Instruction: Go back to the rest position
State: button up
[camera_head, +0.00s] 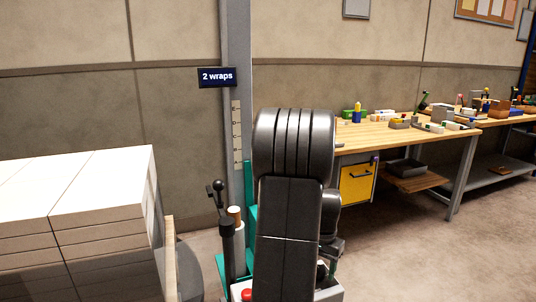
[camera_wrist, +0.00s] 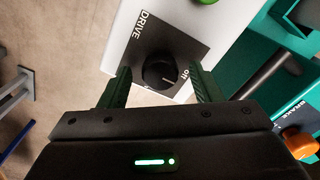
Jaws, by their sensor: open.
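My gripper (camera_wrist: 161,74) is open in the wrist view, its two dark fingers apart with nothing held between them. A black rotary knob (camera_wrist: 158,70) marked DRIVE shows between the fingertips, on a dark plate of a white control box (camera_wrist: 122,48). I cannot tell how far the fingertips are from the knob, and no contact is clear.
A teal machine (camera_head: 250,225) with a red button (camera_head: 247,294) stands beside and behind my arm. A "2 wraps" sign (camera_head: 216,77) hangs on its grey mast. White stacked reams (camera_head: 100,190) stand at left. A cluttered wooden workbench (camera_head: 385,139) is at right; the floor before it is clear.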

jog(key=m+b, duration=0.4)
jog(key=m, duration=0.3)
jog(key=shift+f+b, duration=0.15)
jog(key=shift+b, duration=0.15)
jog(key=shift+m+b, duration=0.4)
jog(key=shift+m, duration=0.3)
jog(key=shift+r, duration=0.25)
